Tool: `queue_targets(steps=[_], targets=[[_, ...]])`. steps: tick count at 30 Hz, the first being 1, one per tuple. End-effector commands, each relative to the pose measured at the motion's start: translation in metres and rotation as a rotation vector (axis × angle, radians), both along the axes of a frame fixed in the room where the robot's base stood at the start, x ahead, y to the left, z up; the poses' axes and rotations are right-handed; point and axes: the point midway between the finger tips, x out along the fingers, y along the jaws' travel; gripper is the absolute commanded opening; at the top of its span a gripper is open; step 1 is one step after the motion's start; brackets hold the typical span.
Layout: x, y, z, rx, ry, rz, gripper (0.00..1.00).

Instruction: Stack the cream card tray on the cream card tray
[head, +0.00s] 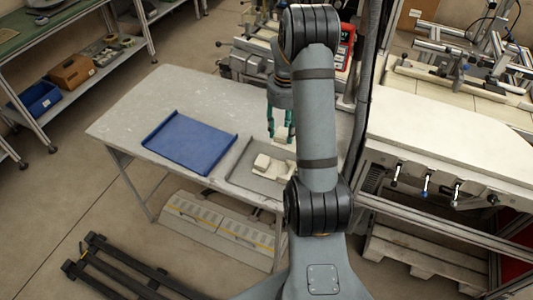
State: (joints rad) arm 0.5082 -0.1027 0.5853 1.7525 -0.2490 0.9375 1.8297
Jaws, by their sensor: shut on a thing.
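My gripper (280,136) has teal fingers and is shut on a small cream card tray (280,132), above the right part of the table. Two more small cream blocks, which look like cream card trays, lie close together in a grey tray: a left one (262,161) and a right one (277,168). The held tray is behind and to the right of them in the picture. My arm hides the right end of the grey tray, so I cannot tell what else lies there.
The grey tray (238,176) sits at the front of the pale table (122,124). A flat blue tray (190,142) lies to its left and looks empty. The table's left end is clear. A white bench (440,135) with levers stands at the right.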

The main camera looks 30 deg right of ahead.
Motion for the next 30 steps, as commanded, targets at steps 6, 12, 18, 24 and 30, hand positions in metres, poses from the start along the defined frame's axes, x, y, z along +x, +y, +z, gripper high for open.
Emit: queue_targets(steps=[6, 12, 18, 24, 30], targets=[[0.007, 0.048, -0.026, 0.001, 0.005, 0.004, 0.13], [0.012, 0.066, -0.039, 0.0, 0.001, 0.002, 0.13], [0.01, 0.067, -0.061, 0.002, 0.006, 0.002, 0.13], [0.012, 0.067, -0.08, 0.0, 0.001, 0.002, 0.13], [0.012, 0.066, -0.081, 0.0, 0.0, 0.002, 0.12]])
